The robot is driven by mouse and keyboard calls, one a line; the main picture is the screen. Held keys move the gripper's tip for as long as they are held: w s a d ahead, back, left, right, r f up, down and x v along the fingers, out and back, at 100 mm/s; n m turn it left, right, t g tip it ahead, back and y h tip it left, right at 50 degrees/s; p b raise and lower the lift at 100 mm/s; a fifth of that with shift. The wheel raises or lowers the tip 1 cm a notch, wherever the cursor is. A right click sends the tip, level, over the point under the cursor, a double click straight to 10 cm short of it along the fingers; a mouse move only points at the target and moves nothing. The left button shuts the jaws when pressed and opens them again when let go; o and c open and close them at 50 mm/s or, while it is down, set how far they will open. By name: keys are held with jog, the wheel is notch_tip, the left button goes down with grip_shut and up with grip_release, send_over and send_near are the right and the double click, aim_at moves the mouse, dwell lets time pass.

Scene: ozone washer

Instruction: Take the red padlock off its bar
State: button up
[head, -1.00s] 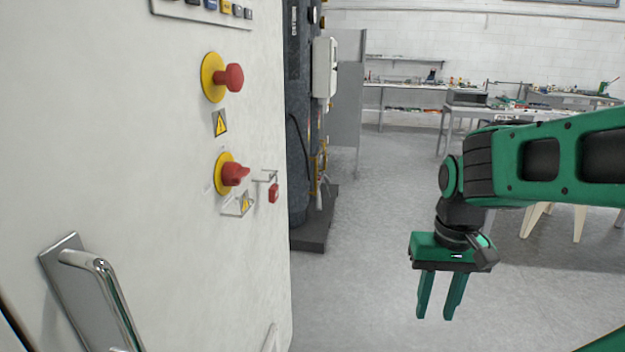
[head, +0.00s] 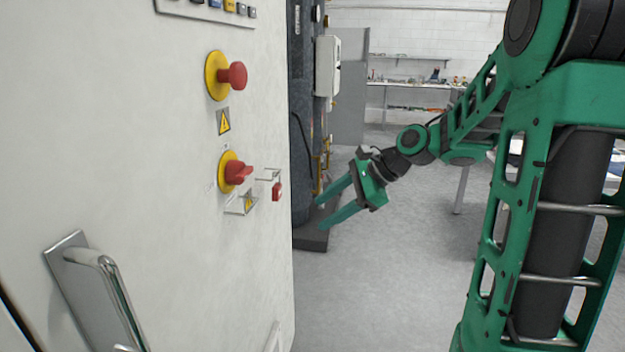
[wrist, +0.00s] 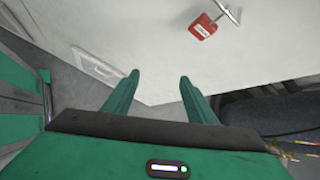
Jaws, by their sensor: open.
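The red padlock (head: 277,191) hangs from a small metal bar (head: 267,175) on the white cabinet's panel, near its right edge in the head view. In the wrist view the padlock (wrist: 203,27) shows at the top, right of centre, with a pale label, hanging on the bar (wrist: 228,12). My gripper (head: 320,215) is open and empty, to the right of the padlock and slightly lower in the head view, its fingers pointing left toward the cabinet. In the wrist view the fingertips (wrist: 159,77) are apart, with a gap between them and the padlock.
The white cabinet (head: 150,150) carries a red knob (head: 238,174) on a yellow disc left of the padlock, a red button (head: 232,75) above, and a metal handle (head: 100,290) lower left. A dark column (head: 302,130) stands behind. Grey floor is clear right of the cabinet.

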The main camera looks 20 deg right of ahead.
aim_at(281, 188)
jog(key=w+r+m+t+y, duration=0.2)
jog(key=w+r+m+y, duration=0.25)
jog(key=r, duration=0.25)
jog(key=shift+m+h, duration=0.25)
jog(key=shift+h, duration=0.1)
jog(key=x, duration=0.7)
jog(key=s+x, duration=0.1)
jog(key=x, duration=0.3)
jog(key=shift+w+a, duration=0.2)
jog(key=shift+a, duration=0.3)
jog(key=shift+c, duration=0.7)
jog(key=c, duration=1)
